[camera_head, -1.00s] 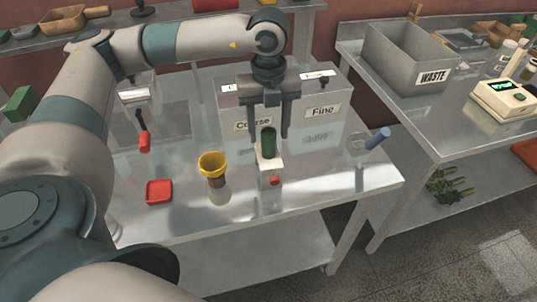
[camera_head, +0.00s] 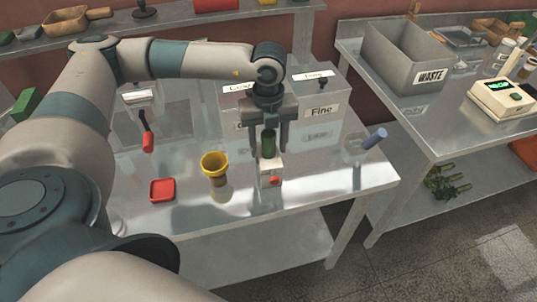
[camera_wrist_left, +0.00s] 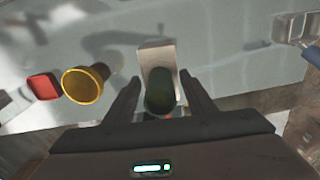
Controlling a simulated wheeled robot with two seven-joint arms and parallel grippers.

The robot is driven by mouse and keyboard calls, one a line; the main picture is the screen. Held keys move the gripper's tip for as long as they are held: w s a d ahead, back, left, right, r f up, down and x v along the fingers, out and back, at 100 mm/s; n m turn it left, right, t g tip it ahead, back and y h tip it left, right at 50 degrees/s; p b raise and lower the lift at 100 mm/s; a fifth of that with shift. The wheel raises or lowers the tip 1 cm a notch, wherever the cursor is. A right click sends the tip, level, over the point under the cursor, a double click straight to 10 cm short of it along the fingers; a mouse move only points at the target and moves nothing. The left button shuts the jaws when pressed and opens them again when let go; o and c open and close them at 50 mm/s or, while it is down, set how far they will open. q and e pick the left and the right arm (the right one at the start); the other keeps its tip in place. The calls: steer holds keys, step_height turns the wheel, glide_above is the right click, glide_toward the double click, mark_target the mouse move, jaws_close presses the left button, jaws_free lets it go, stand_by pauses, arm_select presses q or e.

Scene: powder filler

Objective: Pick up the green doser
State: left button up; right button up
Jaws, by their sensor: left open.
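The green doser (camera_head: 269,143) stands upright in a small white base (camera_head: 269,168) with a red knob at its front. In the left wrist view the doser (camera_wrist_left: 159,97) shows from above as a dark green cylinder. My left gripper (camera_head: 268,150) is open and points down, with one finger on each side of the doser. In the left wrist view my left gripper (camera_wrist_left: 160,88) has visible gaps between both fingers and the doser. My right gripper is not in view.
A yellow-rimmed cup (camera_head: 214,165) stands left of the base, and a red square dish (camera_head: 162,190) lies farther left. Coarse and Fine boxes (camera_head: 322,112) stand behind. A grey WASTE bin (camera_head: 405,62) stands on the other table.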

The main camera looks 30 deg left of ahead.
mark_target(271, 135)
arm_select(q)
jaws_close()
steer(key=shift+r, duration=0.1)
steer(key=shift+r+b, duration=0.45)
steer(key=shift+b, duration=0.05)
steer(key=r+b, duration=0.1)
steer(key=d+r+b, duration=0.1)
steer(key=r, duration=0.1)
steer(key=shift+s+r, duration=0.1)
steer(key=shift+s, duration=0.05)
steer(key=s+d+r+b, duration=0.3)
steer(key=d+r, duration=0.3)
steer(key=d, duration=0.4)
steer(key=shift+s+r+b, duration=0.35)
steer(key=shift+s+r, duration=0.05)
steer(key=shift+s, duration=0.05)
